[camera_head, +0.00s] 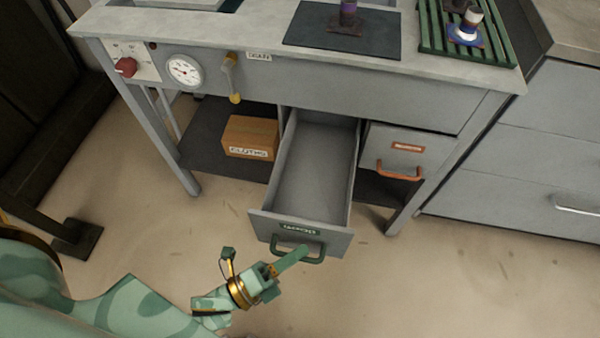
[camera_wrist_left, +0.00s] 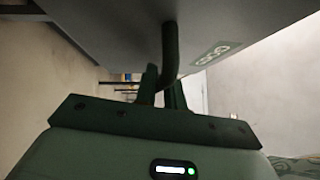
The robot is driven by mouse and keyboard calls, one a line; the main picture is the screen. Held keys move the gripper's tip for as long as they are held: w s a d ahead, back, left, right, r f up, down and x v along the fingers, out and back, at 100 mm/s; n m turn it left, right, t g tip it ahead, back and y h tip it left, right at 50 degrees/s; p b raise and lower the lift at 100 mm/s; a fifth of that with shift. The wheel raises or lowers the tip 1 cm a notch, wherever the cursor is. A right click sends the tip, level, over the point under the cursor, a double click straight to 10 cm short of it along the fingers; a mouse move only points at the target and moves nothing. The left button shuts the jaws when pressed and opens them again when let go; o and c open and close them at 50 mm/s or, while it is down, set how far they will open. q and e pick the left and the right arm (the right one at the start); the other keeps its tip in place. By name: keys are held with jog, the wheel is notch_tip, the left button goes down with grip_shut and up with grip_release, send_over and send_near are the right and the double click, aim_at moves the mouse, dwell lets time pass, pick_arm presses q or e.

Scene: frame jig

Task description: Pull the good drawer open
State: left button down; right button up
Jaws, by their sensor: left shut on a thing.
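The good drawer (camera_head: 260,226) is a grey drawer with a green label and a green bar handle (camera_head: 316,259). It stands far out from under the bench, and its inside (camera_head: 308,180) looks empty. My right gripper does not show.
The grey bench (camera_head: 350,85) carries a dark mat (camera_head: 320,38) and a green slatted rack (camera_head: 435,40). A closed drawer with an orange handle (camera_head: 400,173) is to the right. A cardboard box (camera_head: 250,133) stands on the lower shelf. The floor in front is clear.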

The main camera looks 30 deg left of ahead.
pick_arm(q)
jog(key=shift+s+d, duration=0.15)
jog(key=shift+s, duration=0.5)
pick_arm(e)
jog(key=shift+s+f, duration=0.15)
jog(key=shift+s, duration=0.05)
pick_arm(q)
jog(key=c, duration=1.5)
grip_release()
